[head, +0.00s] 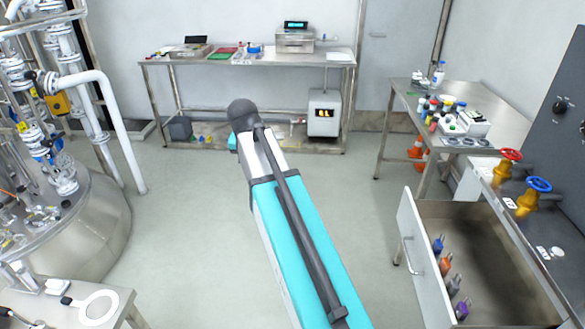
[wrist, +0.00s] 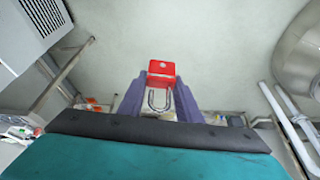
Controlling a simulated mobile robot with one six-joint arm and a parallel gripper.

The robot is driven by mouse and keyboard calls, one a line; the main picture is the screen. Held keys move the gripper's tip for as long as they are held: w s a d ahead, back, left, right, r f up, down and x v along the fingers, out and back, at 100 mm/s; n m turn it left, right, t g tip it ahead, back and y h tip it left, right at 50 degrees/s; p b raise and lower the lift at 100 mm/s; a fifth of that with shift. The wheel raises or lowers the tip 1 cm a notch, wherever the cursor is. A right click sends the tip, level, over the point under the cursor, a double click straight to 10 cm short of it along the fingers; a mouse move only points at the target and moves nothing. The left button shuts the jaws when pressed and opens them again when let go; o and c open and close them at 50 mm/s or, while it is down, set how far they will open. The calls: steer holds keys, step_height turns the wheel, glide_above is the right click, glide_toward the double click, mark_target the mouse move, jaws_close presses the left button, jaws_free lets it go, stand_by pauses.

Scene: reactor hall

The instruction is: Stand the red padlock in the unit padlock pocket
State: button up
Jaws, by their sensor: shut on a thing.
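The red padlock (wrist: 161,70) is between the two purple fingers of my gripper (wrist: 161,82) in the wrist view. Its red body is at the fingertips and its grey shackle loop points back towards the wrist. My gripper is shut on it, with pale floor behind it. In the head view my arm reaches forward over the floor; it hides the gripper and the padlock. I cannot make out the unit padlock pocket in either view.
A steel bench (head: 245,61) with small items stands at the back wall. A side table (head: 490,98) with bottles stands at the right. An open drawer (head: 480,250) juts out at lower right. A steel vessel (head: 85,235) is at the left. The middle floor is clear.

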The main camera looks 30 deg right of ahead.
steer(key=s+a+r+n+t+y, duration=0.1)
steer(key=a+n+y, duration=0.1)
steer(key=a+n, duration=0.6)
steer(key=shift+s+a+y+b, duration=0.35)
steer(key=shift+a+y+b, duration=0.1)
steer(key=shift+a, duration=2.05)
